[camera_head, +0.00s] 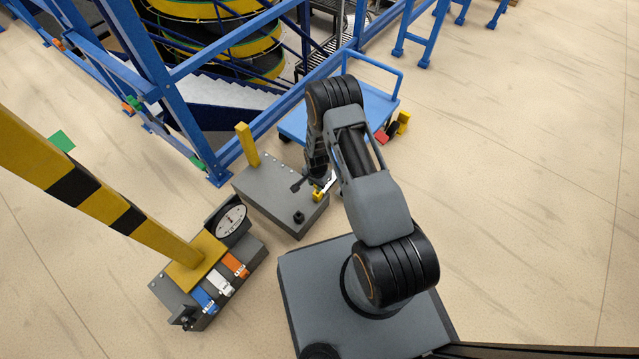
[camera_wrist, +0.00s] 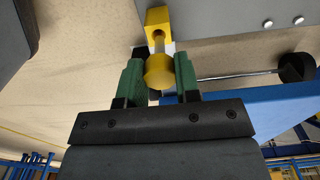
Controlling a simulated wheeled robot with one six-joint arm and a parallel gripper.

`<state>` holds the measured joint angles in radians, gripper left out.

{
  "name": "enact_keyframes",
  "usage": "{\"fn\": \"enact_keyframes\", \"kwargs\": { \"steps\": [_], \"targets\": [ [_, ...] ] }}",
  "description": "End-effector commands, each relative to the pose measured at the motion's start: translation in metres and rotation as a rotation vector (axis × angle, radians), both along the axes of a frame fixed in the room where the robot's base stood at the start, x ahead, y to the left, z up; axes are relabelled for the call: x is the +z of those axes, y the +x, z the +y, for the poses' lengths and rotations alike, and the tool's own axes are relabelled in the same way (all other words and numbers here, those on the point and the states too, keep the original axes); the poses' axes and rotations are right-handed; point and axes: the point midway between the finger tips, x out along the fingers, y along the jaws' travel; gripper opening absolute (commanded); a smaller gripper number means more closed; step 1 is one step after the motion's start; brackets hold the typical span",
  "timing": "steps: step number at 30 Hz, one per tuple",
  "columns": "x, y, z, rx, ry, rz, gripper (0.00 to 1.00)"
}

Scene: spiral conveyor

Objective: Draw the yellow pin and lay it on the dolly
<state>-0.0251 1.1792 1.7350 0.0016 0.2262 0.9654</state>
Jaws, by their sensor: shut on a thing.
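My gripper (camera_wrist: 160,82) has its two green pads closed on the round yellow head of the yellow pin (camera_wrist: 159,71). A pale metal shank shows between the head and a yellow bracket (camera_wrist: 157,19) on the grey box. I cannot tell whether the shank's tip is inside the bracket. In the head view my arm hides much of this, but the yellow bracket (camera_head: 317,196) shows at the right side of the grey box (camera_head: 268,200). The blue dolly (camera_head: 374,103) stands behind my arm, its deck bare where visible. In the wrist view the dolly (camera_wrist: 285,115) is at the right.
A yellow post (camera_head: 247,146) and a black knob (camera_head: 298,217) stand on the grey box. A striped post with a dial (camera_head: 230,220) and coloured clips stands at left. Blue frames (camera_head: 175,85) rise behind. Red and yellow items lie beside the dolly. Floor at right is clear.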

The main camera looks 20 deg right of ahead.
Motion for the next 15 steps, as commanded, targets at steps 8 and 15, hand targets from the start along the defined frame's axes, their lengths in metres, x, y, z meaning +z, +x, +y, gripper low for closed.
{"fn": "enact_keyframes", "kwargs": {
  "steps": [8, 15],
  "targets": [
    [0.0111, -0.0001, -0.0003, -0.001, 0.0, 0.0, 0.0],
    [0.0117, -0.0004, -0.0003, -0.001, 0.0, 0.0, 0.0]
  ]
}}
